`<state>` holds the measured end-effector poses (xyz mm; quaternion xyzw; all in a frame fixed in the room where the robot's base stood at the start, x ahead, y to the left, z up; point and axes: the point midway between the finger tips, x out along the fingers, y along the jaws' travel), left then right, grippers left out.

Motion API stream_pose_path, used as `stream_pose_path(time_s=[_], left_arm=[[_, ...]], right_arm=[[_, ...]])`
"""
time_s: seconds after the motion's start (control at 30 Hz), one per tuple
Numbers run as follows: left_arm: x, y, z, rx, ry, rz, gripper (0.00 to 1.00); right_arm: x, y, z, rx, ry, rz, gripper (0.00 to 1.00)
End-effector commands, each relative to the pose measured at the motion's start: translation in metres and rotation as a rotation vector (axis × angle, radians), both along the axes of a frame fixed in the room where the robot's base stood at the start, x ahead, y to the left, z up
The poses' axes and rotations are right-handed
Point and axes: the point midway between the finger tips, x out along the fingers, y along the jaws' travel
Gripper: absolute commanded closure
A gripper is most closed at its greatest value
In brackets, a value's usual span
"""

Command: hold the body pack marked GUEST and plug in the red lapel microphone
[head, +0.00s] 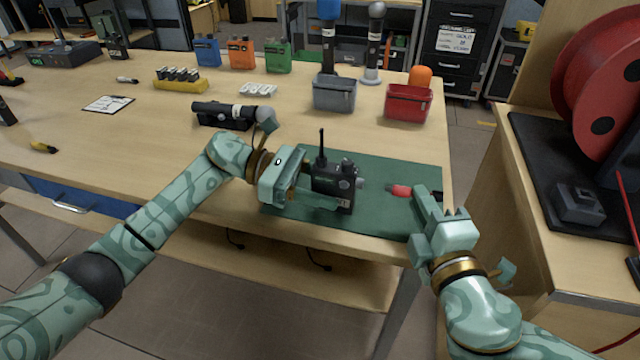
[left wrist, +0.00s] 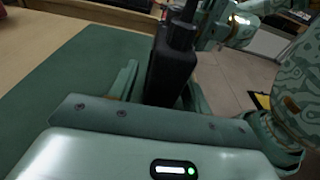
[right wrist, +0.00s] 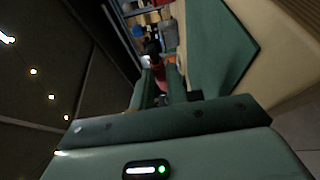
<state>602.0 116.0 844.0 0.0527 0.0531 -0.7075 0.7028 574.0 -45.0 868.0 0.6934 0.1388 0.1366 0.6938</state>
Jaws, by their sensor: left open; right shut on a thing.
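A black body pack (head: 338,186) with a short antenna stands upright on the green mat (head: 385,225). I cannot read GUEST on it. My left gripper (head: 322,194) is open, with its fingers on either side of the pack; in the left wrist view the black pack (left wrist: 170,72) stands between them. My right gripper (head: 414,192) is shut on the red lapel microphone's plug (head: 399,190), held right of the pack and apart from it. In the right wrist view the red part (right wrist: 160,82) shows between the fingers. The microphone's cable is not clearly visible.
A dark handheld microphone (head: 225,112) lies at left on a stand. Blue, orange and green packs stand further back. A red cable reel (head: 600,80) is at right.

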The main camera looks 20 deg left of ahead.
Motion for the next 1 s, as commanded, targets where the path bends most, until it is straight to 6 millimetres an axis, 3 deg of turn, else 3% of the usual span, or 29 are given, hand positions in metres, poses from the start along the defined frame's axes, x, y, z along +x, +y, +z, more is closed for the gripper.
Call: stream_pose_path(time_s=[0.1,0.27,1.0], left_arm=[[0.000,0.000,0.000,0.000,0.000,0.000,0.52],[0.000,0.000,0.000,0.000,0.000,0.000,0.94],[0.000,0.000,0.000,0.001,0.000,0.000,0.94]], right_arm=[[0.000,0.000,0.000,0.000,0.000,0.000,1.00],[0.000,0.000,0.000,0.000,0.000,0.000,1.00],[0.001,0.023,0.000,0.001,-0.003,0.000,1.00]])
